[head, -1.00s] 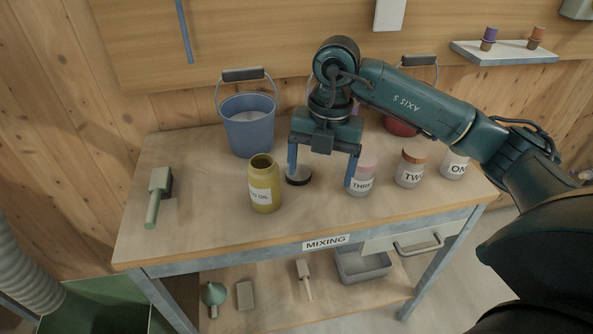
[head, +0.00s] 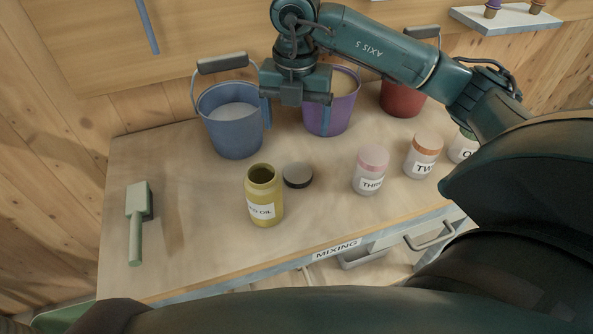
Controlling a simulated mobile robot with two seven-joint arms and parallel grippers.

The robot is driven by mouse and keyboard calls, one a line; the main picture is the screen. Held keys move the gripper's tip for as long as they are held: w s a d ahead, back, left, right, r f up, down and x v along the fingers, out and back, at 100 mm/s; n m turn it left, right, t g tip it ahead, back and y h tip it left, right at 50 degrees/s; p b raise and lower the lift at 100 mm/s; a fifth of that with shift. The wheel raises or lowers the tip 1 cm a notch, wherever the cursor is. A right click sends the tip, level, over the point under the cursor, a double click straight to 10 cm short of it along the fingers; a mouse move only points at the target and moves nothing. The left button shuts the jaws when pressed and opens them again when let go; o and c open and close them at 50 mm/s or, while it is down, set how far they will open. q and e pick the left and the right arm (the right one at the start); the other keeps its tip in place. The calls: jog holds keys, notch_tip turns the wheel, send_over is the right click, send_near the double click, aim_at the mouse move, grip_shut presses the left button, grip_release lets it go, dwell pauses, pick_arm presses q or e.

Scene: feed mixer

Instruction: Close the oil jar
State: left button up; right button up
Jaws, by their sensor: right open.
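The yellow oil jar (head: 264,196) stands upright and open on the workbench, with its dark mouth uncovered and a white label ending in "OIL". A dark round lid (head: 298,175) with a greyish top lies flat on the bench just right of the jar, apart from it. My right gripper (head: 296,114) is open and empty, above and beyond the lid in the picture, in front of the blue and purple buckets. My left gripper is not in view.
A blue bucket (head: 232,126), a purple bucket (head: 337,106) and a red bucket (head: 402,98) stand at the back. Labelled jars, including THREE (head: 370,170) and TWO (head: 422,155), stand right. A green-handled tool (head: 137,222) lies left. The bench front is clear.

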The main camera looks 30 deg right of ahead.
send_over(298, 172)
jog(key=f, duration=0.8)
jog(key=shift+w+a, duration=0.15)
jog(key=shift+w, duration=0.05)
jog(key=shift+p, duration=0.3)
notch_tip(298, 172, down, 5)
jog(key=shift+s+f+p, duration=0.1)
jog(key=shift+s+p, duration=0.05)
jog(key=shift+p, duration=0.3)
jog(key=c, duration=1.1)
